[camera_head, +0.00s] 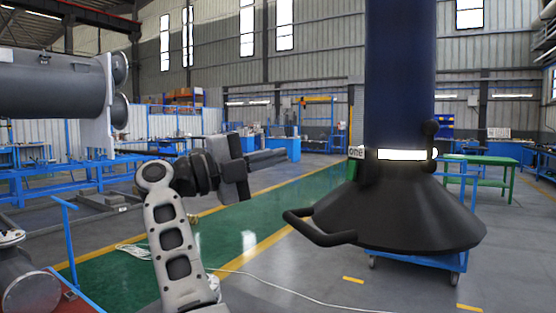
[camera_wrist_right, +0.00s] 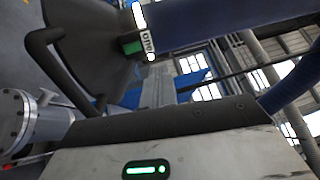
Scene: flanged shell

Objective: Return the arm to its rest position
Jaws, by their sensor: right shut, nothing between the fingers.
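My right gripper (camera_head: 268,159) is at the left of the middle in the head view. Its grey arm rises from the bottom edge and bends at an elbow, and the gripper points to the right. Its fingers are shut and empty, and it touches nothing that I can see. It also shows in the right wrist view (camera_wrist_right: 158,90), pointing away from the camera. A large grey flanged shell (camera_head: 50,86) lies at the upper left of the head view, apart from the gripper. My left gripper is not in view.
A black cone-shaped hood (camera_head: 410,215) with a handle (camera_head: 320,230) hangs from a dark blue column (camera_head: 400,70) right of the gripper; the hood also shows in the wrist view (camera_wrist_right: 90,40). Blue stands (camera_head: 70,175) are at left.

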